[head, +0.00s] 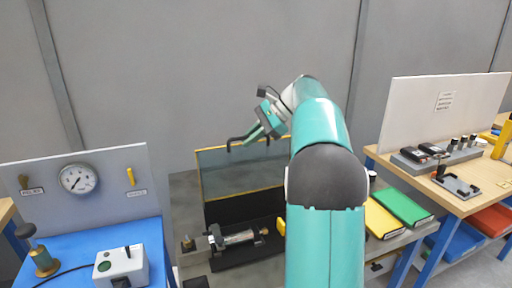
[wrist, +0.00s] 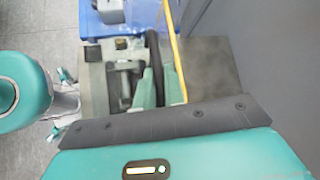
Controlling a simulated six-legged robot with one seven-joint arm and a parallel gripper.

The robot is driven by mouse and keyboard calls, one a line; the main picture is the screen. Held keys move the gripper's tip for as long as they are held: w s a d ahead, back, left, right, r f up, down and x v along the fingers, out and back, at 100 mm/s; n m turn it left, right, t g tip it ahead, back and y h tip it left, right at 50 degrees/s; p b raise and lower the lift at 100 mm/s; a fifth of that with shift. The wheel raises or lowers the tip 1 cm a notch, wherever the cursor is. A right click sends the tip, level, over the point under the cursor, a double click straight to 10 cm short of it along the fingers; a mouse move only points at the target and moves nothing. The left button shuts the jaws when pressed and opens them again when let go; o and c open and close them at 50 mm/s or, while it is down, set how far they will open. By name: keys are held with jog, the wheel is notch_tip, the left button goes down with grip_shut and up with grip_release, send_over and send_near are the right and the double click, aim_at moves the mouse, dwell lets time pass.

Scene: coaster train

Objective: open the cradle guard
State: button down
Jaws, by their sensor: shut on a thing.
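The cradle guard (head: 243,178) is a clear panel with a yellow edge, standing steeply upright behind the cradle in the head view. Its yellow edge (wrist: 174,45) also runs down the wrist view. My gripper (head: 251,137) is at the guard's top edge. In the wrist view its teal fingers (wrist: 158,88) close around a black bar-like handle (wrist: 153,52). The cradle (head: 246,252) below is dark and bears a metal cylinder (head: 238,238). The front of the cradle is open to view. My arm hides the guard's right end.
A blue bench (head: 75,247) with a gauge panel (head: 85,185) and a switch box (head: 121,266) stands at left. Green (head: 403,207) and yellow (head: 382,221) flat items lie right of my arm. A wooden bench (head: 462,200) with a white board is further right. A grey wall is behind.

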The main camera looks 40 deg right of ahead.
jog(key=shift+w+d+r, duration=0.1)
jog(key=shift+w+d, duration=0.15)
jog(key=shift+w, duration=0.65)
jog(key=c, duration=1.5)
grip_release()
jog(key=shift+d, duration=0.1)
jog(key=shift+v, duration=6.85)
